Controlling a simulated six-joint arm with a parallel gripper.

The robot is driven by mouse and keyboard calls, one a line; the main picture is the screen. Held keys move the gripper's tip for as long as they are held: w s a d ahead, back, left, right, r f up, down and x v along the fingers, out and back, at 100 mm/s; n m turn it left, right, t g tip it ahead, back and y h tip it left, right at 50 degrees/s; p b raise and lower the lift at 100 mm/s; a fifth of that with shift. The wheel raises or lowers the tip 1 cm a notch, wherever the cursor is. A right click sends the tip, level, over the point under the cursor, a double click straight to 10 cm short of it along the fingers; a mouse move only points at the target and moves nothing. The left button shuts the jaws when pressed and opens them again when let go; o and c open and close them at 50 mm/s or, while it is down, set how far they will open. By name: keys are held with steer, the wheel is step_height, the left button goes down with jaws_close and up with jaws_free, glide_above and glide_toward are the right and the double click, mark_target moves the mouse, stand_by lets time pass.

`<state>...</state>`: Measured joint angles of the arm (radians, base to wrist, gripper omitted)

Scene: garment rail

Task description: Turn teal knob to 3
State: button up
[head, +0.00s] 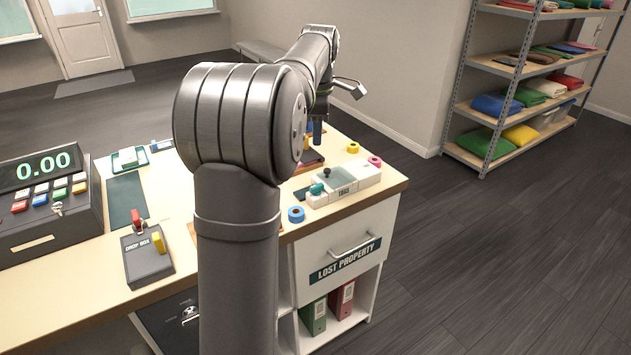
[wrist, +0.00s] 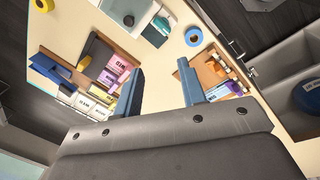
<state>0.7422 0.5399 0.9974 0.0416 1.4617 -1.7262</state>
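The teal knob (head: 316,188) sits on the left end of a pale box with a clear lid (head: 336,180), near the counter's right end in the head view. The knob is small there, and neither its pointer nor any scale numbers can be read. My gripper (wrist: 160,90) is open and empty in the wrist view, its two blue fingers well apart above the counter. In the head view my arm hides most of the gripper; a blue finger shows behind the box, apart from the knob.
A blue tape roll (head: 296,214) lies left of the knob's box; yellow (head: 353,147) and pink (head: 374,161) rolls lie behind it. A cash register (head: 45,200) and drop box (head: 147,256) stand at left. Wooden trays (wrist: 215,75) with small items lie below my fingers.

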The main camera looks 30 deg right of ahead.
mark_target(317, 185)
steer(key=f+n, duration=0.2)
steer(key=f, duration=0.4)
steer(key=w+f+n+g, duration=0.1)
steer(key=f+n, duration=0.1)
steer(key=f, duration=0.3)
steer(key=w+d+f+n, duration=0.1)
steer(key=f+n, duration=0.1)
steer(key=f, duration=0.4)
steer(key=shift+d+f+n+y, duration=0.1)
steer(key=shift+f+n+y, duration=0.2)
steer(key=shift+n+y, duration=0.1)
steer(key=shift+c, duration=0.3)
jaws_close()
